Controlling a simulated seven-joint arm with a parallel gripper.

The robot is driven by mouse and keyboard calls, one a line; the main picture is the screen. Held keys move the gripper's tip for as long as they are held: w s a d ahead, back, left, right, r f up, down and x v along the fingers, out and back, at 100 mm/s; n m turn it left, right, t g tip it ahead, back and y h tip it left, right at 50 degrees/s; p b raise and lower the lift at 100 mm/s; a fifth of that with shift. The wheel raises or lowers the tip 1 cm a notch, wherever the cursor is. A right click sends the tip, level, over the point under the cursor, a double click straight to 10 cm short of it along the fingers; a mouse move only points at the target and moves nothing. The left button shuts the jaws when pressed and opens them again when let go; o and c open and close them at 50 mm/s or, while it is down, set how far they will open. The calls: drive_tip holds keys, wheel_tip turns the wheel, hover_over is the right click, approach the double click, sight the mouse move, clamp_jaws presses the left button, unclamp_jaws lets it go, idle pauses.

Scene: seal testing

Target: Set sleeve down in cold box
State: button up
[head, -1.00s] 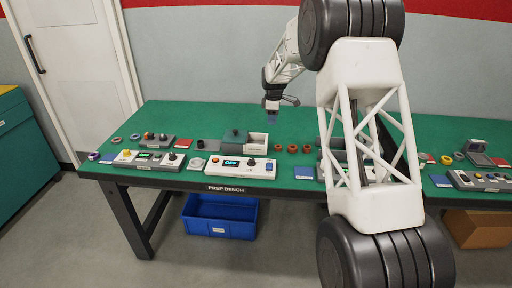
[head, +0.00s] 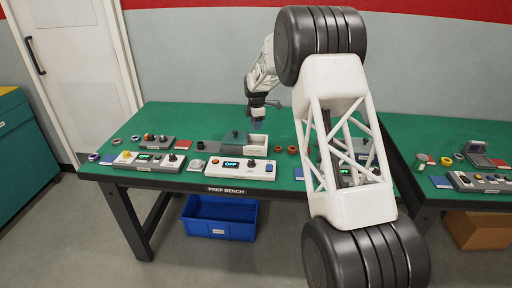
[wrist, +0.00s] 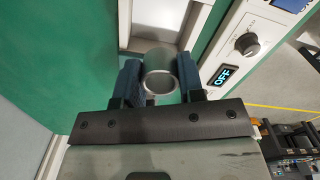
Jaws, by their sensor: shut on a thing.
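My gripper (head: 257,124) is shut on the sleeve (wrist: 160,72), a short grey, see-through-looking tube held between two blue finger pads in the wrist view. In the head view the sleeve is too small to make out clearly. The cold box (head: 258,151) is a white box with an open compartment on the green bench, and my gripper is above it. A grey lid with a knob (head: 235,137) sits at its left. In the wrist view part of the white box rim (wrist: 197,28) shows just beyond the sleeve, with the sleeve overlapping the open compartment's near side.
A white control panel (head: 232,170) reading OFF stands in front of the box; it also shows in the wrist view (wrist: 240,55). Brown rings (head: 279,149) lie to the right of the box. A blue bin (head: 220,216) is under the bench.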

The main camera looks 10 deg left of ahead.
drive_tip(key=shift+f, duration=3.05)
drive_tip(key=shift+f, duration=1.9)
drive_tip(key=shift+f, duration=0.1)
drive_tip(key=o, duration=0.7)
wheel_tip(320, 180, up, 12)
drive_tip(key=shift+r, duration=0.15)
drive_tip(key=shift+d, duration=0.1)
